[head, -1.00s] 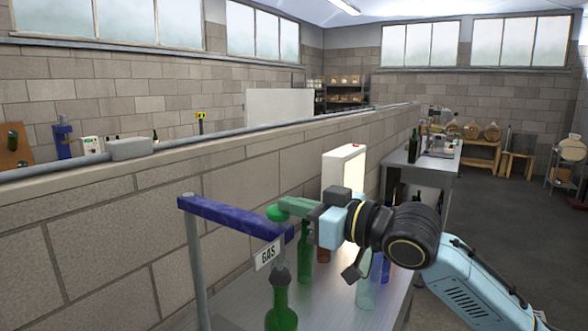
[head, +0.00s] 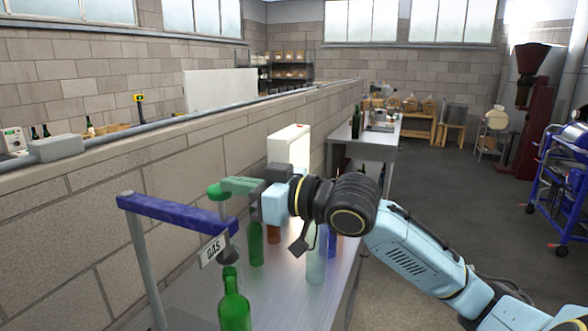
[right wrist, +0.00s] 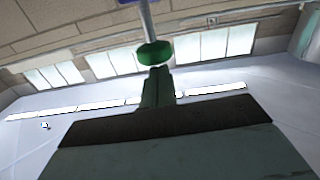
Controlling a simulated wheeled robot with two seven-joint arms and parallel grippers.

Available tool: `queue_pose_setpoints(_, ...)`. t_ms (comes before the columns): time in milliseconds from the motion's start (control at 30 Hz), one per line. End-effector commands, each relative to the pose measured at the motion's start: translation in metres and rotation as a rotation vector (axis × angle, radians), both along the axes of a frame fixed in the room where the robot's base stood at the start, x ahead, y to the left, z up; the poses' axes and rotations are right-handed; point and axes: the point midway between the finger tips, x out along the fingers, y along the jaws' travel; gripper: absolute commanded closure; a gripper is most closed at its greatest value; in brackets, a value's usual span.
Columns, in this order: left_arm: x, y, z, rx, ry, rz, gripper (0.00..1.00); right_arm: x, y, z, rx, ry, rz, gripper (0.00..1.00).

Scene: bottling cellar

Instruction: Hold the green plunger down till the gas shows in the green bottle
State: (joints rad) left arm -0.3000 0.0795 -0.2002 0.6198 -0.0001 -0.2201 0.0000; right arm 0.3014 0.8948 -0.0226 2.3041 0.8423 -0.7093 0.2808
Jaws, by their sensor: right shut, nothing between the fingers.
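The green plunger knob (head: 219,191) stands on a stem above the end of the blue bar (head: 165,207). It also shows in the right wrist view (right wrist: 154,53) with a length of grey stem, picture upside down. My right gripper (head: 229,184) is shut and empty, its green fingertips (right wrist: 160,74) at the knob's top; I cannot tell if they touch. The green bottle (head: 234,308) stands upright under the dark nozzle by the GAS sign (head: 214,249). I cannot make out any gas in it. My left gripper is not in view.
Behind on the metal bench stand another green bottle (head: 256,243), a brown bottle (head: 273,234), a clear bottle (head: 315,266) and a blue bottle (head: 333,246). A white box (head: 288,147) stands farther back. A block wall (head: 90,215) runs along the left.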

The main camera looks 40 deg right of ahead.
Motion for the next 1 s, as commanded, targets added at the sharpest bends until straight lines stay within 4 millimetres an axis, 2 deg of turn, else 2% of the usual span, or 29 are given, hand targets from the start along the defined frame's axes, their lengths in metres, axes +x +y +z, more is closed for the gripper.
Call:
queue_pose_setpoints(33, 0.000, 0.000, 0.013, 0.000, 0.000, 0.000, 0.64, 0.000, 0.001, 0.013, 0.000, -0.002, 0.002, 1.00)
queue_pose_setpoints(133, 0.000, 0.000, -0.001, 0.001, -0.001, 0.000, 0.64, -0.017, -0.009, 0.004, -0.004, -0.002, -0.001, 1.00)
queue_pose_setpoints(600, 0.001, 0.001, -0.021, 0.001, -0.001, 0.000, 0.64, -0.067, -0.035, 0.008, -0.001, -0.009, -0.001, 1.00)
queue_pose_setpoints(1000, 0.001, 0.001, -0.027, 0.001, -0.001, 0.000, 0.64, -0.088, -0.046, 0.011, 0.000, -0.011, 0.000, 1.00)
